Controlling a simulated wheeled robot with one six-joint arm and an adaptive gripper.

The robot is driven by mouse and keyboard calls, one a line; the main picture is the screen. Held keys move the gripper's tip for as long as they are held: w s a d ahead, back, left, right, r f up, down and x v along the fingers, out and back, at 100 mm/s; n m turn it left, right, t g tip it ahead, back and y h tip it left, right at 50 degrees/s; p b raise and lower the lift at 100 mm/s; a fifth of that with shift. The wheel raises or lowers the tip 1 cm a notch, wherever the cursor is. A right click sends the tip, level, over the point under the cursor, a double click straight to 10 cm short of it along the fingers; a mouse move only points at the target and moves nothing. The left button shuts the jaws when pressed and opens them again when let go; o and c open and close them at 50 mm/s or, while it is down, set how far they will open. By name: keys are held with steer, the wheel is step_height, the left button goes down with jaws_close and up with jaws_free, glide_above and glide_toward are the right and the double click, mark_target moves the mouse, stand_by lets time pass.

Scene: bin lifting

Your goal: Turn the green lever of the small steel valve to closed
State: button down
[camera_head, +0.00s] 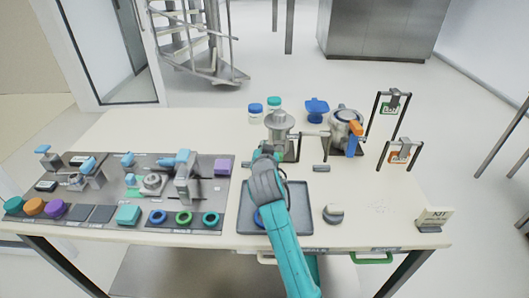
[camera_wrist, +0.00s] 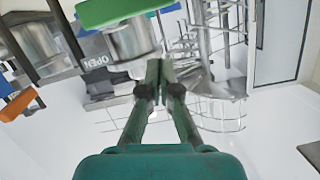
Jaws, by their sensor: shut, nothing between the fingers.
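The green lever (camera_wrist: 112,10) crosses the top of the wrist view, over a round steel valve body (camera_wrist: 133,42). A dark plate reading OPEN (camera_wrist: 97,62) is beside the body. My gripper (camera_wrist: 155,72) is shut and empty, its fingertips close beside the steel body in the picture. I cannot tell whether they touch it or the lever. In the head view my gripper (camera_head: 266,150) is low over the table by a steel fitting (camera_head: 280,119). The green lever is not clear there; my arm may hide it.
A dark tray (camera_head: 297,222) lies under my arm. A grey board (camera_head: 110,215) with several fixtures fills the left. Bare tabletop shows at right.

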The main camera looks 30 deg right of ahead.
steer(key=v, duration=0.8)
steer(key=shift+a, duration=0.25)
